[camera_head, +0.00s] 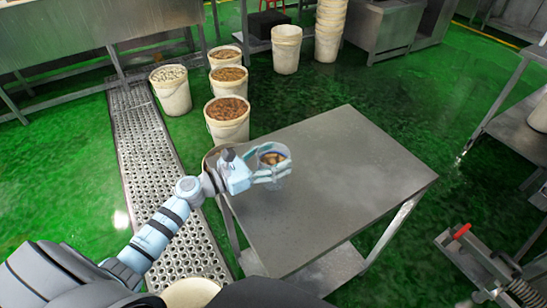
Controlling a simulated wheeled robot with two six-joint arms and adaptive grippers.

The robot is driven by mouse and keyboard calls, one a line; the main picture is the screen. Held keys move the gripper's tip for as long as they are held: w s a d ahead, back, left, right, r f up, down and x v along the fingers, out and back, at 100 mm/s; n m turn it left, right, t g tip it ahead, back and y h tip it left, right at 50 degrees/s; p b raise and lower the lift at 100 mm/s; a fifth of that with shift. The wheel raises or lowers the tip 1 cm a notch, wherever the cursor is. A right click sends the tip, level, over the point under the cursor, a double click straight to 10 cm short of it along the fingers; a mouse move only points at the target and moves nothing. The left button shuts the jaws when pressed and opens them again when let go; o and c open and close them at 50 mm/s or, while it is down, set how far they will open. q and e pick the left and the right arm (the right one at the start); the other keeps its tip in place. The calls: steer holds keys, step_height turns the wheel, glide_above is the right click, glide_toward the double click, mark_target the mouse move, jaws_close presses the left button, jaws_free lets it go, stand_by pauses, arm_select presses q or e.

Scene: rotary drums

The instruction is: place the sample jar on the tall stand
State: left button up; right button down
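A small clear jar with brown and yellow bits inside (271,159) is at my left gripper (268,163), above the left part of the steel table. The gripper's fingers lie around the jar on its near and far sides, and they look closed on it. The jar looks upright. The jar's underside is hard to make out, so I cannot tell whether it touches the table. My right gripper is not in view. No stand that I can clearly pick out as the tall stand shows here.
The steel table (340,190) has a bare top to the right of the jar. Several buckets of brown contents (228,130) stand on the green floor behind it. A perforated drain strip (150,150) runs along the left. A red-handled device (480,258) is at the lower right.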

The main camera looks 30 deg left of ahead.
arm_select(q)
steer(key=shift+o, duration=1.4)
steer(key=shift+r, duration=0.1)
steer(key=shift+s+a+r, duration=0.1)
steer(key=v, duration=0.2)
steer(key=b+v, duration=0.2)
steer(key=v, duration=0.1)
steer(key=shift+s+a+f, duration=0.1)
steer(key=shift+s+f, duration=0.15)
steer(key=shift+f, duration=0.1)
steer(key=v, duration=0.2)
steer(key=p+v, duration=0.1)
steer(key=v, duration=0.3)
steer(key=shift+a+r, duration=0.1)
steer(key=shift+r, duration=0.25)
